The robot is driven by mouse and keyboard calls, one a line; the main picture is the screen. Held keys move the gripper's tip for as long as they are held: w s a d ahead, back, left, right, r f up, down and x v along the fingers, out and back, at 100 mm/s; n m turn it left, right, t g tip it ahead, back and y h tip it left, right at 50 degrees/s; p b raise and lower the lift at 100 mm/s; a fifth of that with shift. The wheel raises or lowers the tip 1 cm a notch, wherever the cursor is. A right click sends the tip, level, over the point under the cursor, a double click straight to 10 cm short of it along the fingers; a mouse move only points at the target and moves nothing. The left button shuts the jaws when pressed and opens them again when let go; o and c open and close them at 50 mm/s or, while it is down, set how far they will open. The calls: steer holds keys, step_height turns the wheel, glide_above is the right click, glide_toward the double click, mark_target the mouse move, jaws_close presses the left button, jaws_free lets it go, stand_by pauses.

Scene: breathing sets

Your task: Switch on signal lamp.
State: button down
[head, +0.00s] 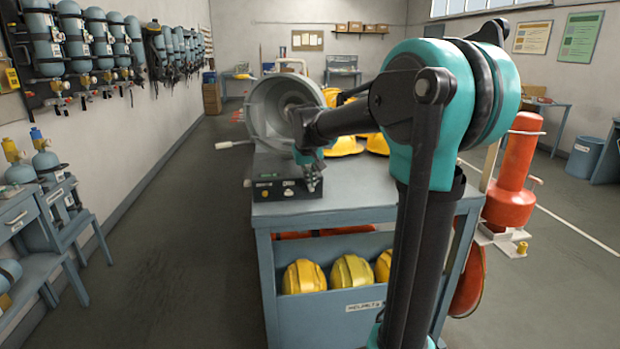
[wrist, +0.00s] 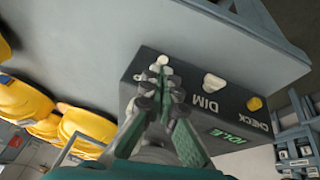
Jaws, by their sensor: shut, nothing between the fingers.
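The signal lamp (head: 268,112), a large grey round housing, stands on the blue-grey bench above a dark control box (head: 272,188). In the wrist view the box's panel (wrist: 222,112) carries a yellow control (wrist: 254,103) by "CHECK", a white control (wrist: 213,82) by "DIM", and a green "IDLE" display (wrist: 226,136). Another small white control (wrist: 163,61) shows just beyond my fingertips; any label for it is hidden. My gripper (wrist: 156,84) is shut and empty, at the panel close to this control. Contact is unclear. In the head view my gripper (head: 312,176) is at the box's right end.
Yellow helmets (head: 345,146) lie on the bench behind my arm, and more fill the bin (head: 330,310) below. A red cylinder (head: 512,175) stands at the bench's right. Breathing cylinders (head: 45,40) hang on the left wall. The floor left of the bench is clear.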

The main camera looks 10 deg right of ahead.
steer(key=shift+s+f+t, duration=0.25)
steer(key=shift+s+t, duration=0.1)
steer(key=shift+t, duration=0.45)
steer(key=shift+s+f+t, duration=0.4)
steer(key=shift+s+t, duration=0.05)
steer(key=shift+t, duration=0.55)
steer(key=t, duration=0.2)
steer(key=s+f+t, duration=0.1)
steer(key=shift+f+m+t, duration=0.25)
steer(key=shift+m+t, duration=0.05)
steer(key=shift+t, duration=0.1)
steer(key=shift+f, duration=0.2)
steer(key=shift+r, duration=0.15)
steer(key=shift+r, duration=0.65)
